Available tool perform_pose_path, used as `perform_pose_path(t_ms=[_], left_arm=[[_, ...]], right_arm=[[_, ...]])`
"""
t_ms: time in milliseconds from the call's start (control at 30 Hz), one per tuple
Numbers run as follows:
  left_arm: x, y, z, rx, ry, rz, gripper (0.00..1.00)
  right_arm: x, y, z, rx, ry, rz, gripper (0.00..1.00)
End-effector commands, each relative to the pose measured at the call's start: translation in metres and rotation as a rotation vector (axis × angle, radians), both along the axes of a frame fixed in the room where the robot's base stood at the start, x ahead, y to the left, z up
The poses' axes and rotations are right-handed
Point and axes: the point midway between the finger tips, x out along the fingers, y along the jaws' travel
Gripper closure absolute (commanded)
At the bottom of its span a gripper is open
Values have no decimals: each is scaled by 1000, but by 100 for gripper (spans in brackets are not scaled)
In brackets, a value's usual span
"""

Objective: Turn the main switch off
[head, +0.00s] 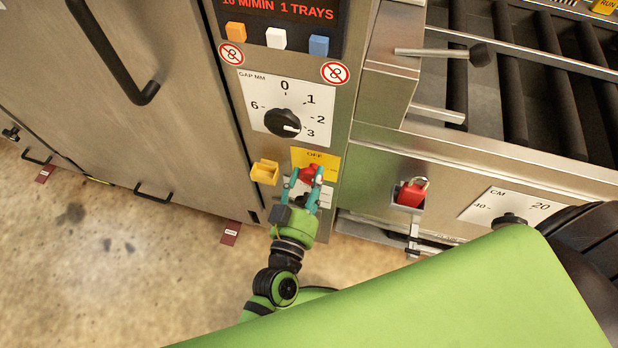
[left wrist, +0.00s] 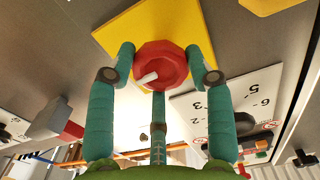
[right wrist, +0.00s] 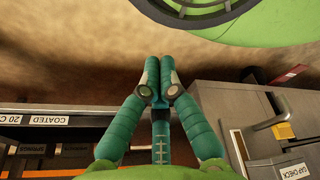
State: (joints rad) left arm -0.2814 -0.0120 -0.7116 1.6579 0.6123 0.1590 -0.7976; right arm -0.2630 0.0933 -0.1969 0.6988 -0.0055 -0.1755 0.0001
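The main switch is a red knob (head: 308,174) on a yellow plate (head: 328,159) marked OFF, low on the steel panel. In the left wrist view the red knob (left wrist: 168,62) has a white pointer mark slanting toward the lower left of the picture, away from the plate's far edge. My left gripper (head: 306,182) has one finger on each side of the knob; in the left wrist view the fingertips (left wrist: 162,66) appear to touch its rim. My right gripper (right wrist: 159,82) has its fingertips together, empty, above the floor; it is hidden in the head view.
Above the switch is a black gap dial (head: 282,122). A yellow block (head: 264,171) sits just left of the switch. A red padlock (head: 411,191) hangs to the right. A roller conveyor (head: 540,90) fills the upper right. Open floor (head: 110,260) lies at lower left.

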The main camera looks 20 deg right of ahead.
Motion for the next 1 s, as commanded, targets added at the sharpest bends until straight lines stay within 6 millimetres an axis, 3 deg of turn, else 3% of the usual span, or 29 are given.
perform_pose_path(t_ms=[467,1000], left_arm=[[4,1,8,-47,10,9,81],[7,3,10,-403,242,9,81]], right_arm=[[-2,0,2,0,5,0,100],[-31,8,5,5,67,-3,100]])
